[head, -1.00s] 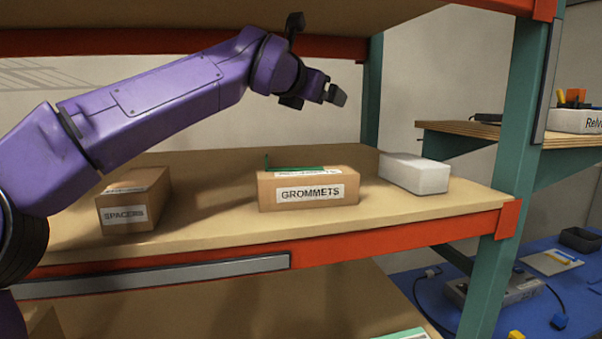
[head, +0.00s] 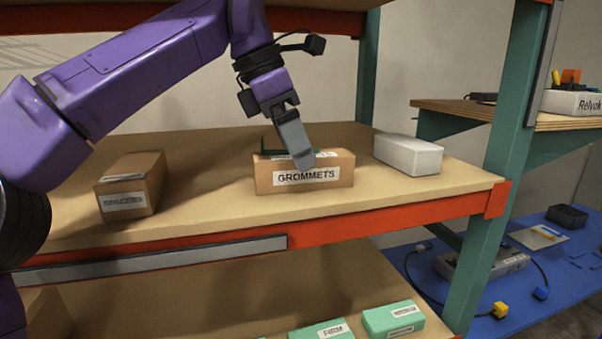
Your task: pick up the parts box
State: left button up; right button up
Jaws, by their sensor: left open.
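A brown cardboard parts box labelled GROMMETS (head: 331,178) sits upright on the middle shelf, with something dark green at its top left. My left gripper (head: 303,160) points down at this box, and its fingers cover part of the top and front face in the head view. The gripper is open, seen edge-on. I cannot tell whether it touches the box. A second brown box (head: 130,188), labelled SPACERS, stands to the left, and a plain white box (head: 409,155) stands to the right. My right gripper is out of view.
The shelf board (head: 220,200) is clear between the boxes. A teal upright post (head: 500,190) bounds the shelf on the right. Green boxes (head: 393,319) lie on the lower shelf. A blue surface (head: 470,300) with a power strip and cables is beyond the post.

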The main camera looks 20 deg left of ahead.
pick_arm(q)
jog(key=x, duration=0.3)
jog(key=shift+w+d+f, duration=0.15)
jog(key=shift+f, duration=0.1)
jog(key=c, duration=1.1)
jog(key=shift+r, duration=0.1)
